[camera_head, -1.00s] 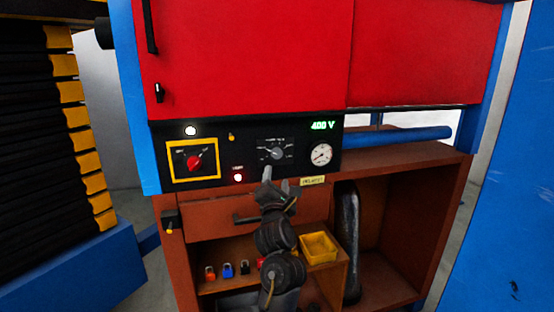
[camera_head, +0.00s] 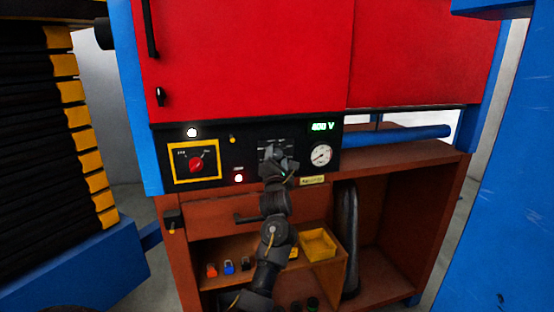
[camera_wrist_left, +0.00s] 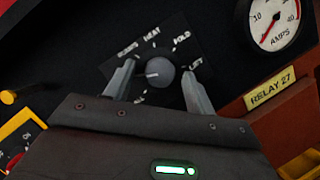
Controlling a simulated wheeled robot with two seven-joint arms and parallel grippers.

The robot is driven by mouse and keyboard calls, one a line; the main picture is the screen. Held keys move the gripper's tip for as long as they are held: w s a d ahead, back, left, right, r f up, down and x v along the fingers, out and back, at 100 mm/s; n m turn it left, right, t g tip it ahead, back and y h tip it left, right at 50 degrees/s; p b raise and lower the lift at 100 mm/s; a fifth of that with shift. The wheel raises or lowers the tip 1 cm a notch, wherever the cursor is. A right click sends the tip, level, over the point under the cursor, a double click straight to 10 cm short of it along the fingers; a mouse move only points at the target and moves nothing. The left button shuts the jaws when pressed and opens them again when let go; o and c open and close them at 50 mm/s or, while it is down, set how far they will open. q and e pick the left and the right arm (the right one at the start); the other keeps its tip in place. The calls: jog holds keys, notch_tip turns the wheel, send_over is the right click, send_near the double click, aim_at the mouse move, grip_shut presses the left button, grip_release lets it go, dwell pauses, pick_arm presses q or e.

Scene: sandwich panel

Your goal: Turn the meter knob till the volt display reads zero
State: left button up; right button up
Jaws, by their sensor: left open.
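The volt display (camera_head: 321,127) on the black panel glows green and appears to read 400 V. The meter knob is hidden behind my left gripper (camera_head: 278,158) in the head view. In the left wrist view the round grey knob (camera_wrist_left: 156,72) sits on a dark dial plate with white labels, HEAT and FOLD among them. Its pale pointer mark points left. My left gripper (camera_wrist_left: 158,68) is open, with one finger on each side of the knob and a visible gap to it. My right gripper is in neither view.
A red switch (camera_head: 196,163) in a yellow frame is left of the knob. An amps gauge (camera_head: 320,155) and a yellow label (camera_head: 312,180) are to the right. A drawer handle (camera_head: 247,218), yellow bin (camera_head: 319,244) and padlocks (camera_head: 228,268) are below.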

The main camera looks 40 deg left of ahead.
pick_arm(q)
jog(key=shift+c, duration=0.4)
jog(key=c, duration=0.9)
jog(key=shift+r+m, duration=0.1)
jog(key=shift+m, duration=0.2)
jog(key=m+p, duration=0.1)
jog(key=m+h+p, duration=0.1)
jog(key=m, duration=0.1)
jog(key=m+h+p, duration=0.1)
jog(key=p, duration=0.1)
jog(key=shift+s+r+m, duration=0.1)
jog(key=shift+r+m, duration=0.2)
jog(key=shift+m, duration=0.1)
jog(key=m+g+h+p, duration=0.1)
jog(key=m+p, duration=0.2)
jog(key=shift+p, duration=0.3)
jog(key=shift+m+h+p, duration=0.3)
jog(key=shift+m+p, duration=0.2)
jog(key=shift+m, duration=0.2)
jog(key=shift+f, duration=0.1)
